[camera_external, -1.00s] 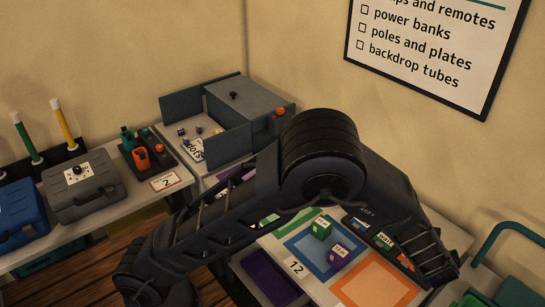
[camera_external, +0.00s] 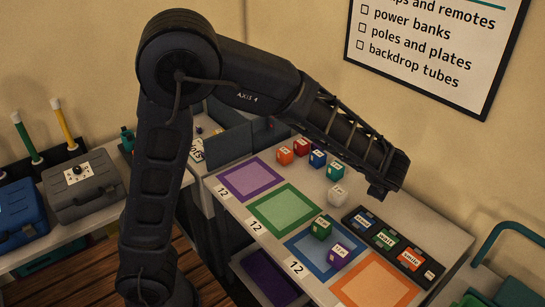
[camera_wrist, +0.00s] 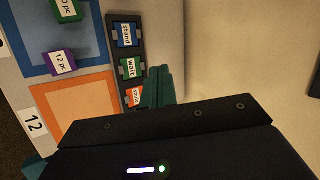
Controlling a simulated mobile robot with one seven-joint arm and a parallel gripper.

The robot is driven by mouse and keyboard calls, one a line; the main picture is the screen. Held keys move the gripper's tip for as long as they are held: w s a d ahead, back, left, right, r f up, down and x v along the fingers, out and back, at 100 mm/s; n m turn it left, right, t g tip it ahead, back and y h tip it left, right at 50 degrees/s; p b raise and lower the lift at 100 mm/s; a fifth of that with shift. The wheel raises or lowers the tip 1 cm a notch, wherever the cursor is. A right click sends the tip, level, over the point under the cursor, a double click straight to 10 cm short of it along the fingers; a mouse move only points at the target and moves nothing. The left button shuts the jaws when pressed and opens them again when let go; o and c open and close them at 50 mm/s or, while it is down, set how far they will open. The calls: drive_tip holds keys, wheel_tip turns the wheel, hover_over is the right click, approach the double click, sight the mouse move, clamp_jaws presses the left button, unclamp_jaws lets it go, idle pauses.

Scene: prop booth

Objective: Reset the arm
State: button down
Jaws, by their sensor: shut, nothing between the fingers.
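My arm stands raised in the external view, its elbow at the upper left and its forearm reaching right over the table. My gripper shows at the forearm's end (camera_external: 379,190), above the right back part of the table. In the wrist view its teal fingers (camera_wrist: 158,86) are together with nothing between them. They appear beside the dark tray of labelled plates (camera_wrist: 126,60); their height above the table is hard to tell. The fingertips are hard to make out in the external view.
The table has purple (camera_external: 250,178), green (camera_external: 262,208), blue (camera_external: 296,246) and orange (camera_external: 350,290) mats. A green cube (camera_external: 321,228) and a purple cube (camera_external: 340,255) are at the blue mat.

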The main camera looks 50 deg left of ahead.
drive_tip(key=s+a+r+n+g, duration=0.1)
drive_tip(key=s+a+r+n, duration=0.35)
drive_tip(key=s+a, duration=0.35)
drive_tip(key=s+a+r+n+g, duration=0.1)
drive_tip(key=s+a+r+n, duration=0.3)
drive_tip(key=s+a+r, duration=0.35)
drive_tip(key=s+a+n+h, duration=0.1)
drive_tip(key=s+n+h, duration=0.1)
drive_tip(key=s, duration=0.9)
drive_tip(key=s+a+n+h, duration=0.1)
drive_tip(key=s+n, duration=0.3)
drive_tip(key=s, duration=0.8)
drive_tip(key=shift+s+a+f+n+h, duration=0.3)
drive_tip(key=shift+a+n+h, duration=0.1)
drive_tip(key=shift+a, duration=0.3)
drive_tip(key=c, duration=2.2)
unclamp_jaws()
